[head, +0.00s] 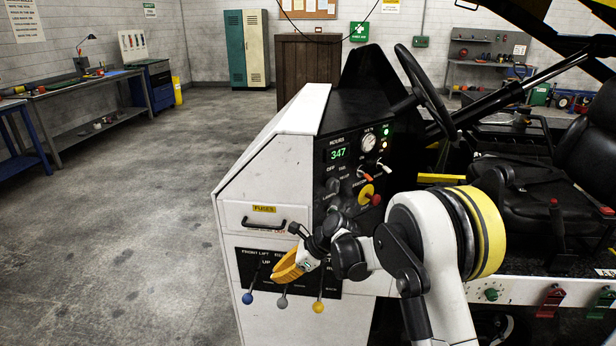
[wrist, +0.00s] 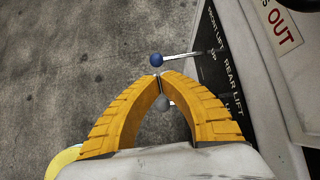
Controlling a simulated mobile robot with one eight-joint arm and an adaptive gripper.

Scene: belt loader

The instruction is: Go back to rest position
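My gripper (head: 279,276) is in front of the white loader's control panel, by the row of lift levers. In the wrist view, the tips of its two yellow-orange fingers (wrist: 160,77) meet or nearly meet, with nothing seen held between them. The blue lever knob (wrist: 156,60) shows just past the tips. A grey knob (wrist: 161,103) shows through the gap behind the tips. In the head view, the blue knob (head: 247,298) is left of my gripper, the grey knob (head: 282,302) just below it, and the yellow knob (head: 318,307) to the right.
The loader's side has a FUSES drawer with a black handle (head: 263,225). Its upper panel (head: 350,165) holds a lit display reading 347, switches and a red-and-yellow knob. A steering wheel (head: 425,90) and black seat stand behind. Open concrete floor (head: 130,220) lies to the left.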

